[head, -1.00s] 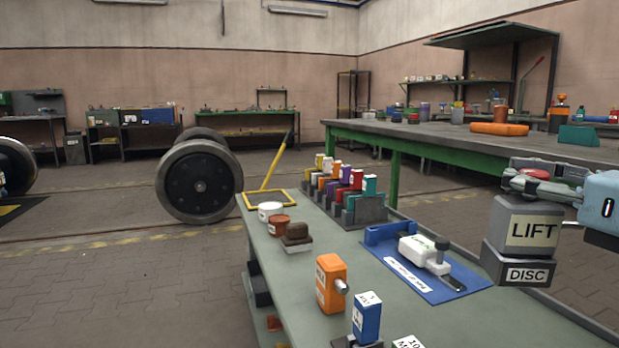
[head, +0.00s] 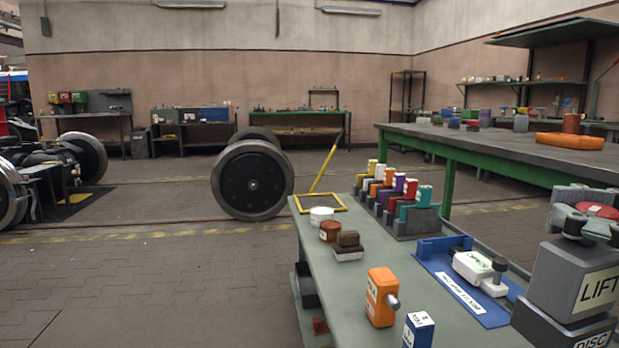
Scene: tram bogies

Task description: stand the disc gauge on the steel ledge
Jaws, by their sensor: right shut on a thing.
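A second label reads LIFT. The block is upright and partly cut off by the frame's right edge. Whether its base touches the bench is hidden. I cannot clearly make out which surface is the steel ledge. My left gripper is out of view.
On the grey-green bench (head: 345,285) are a blue mat (head: 432,264) with a white tool (head: 480,268), an orange block (head: 380,300), a blue block (head: 418,330) and a rack (head: 412,222) of coloured blocks. A green-legged table (head: 470,150) stands behind.

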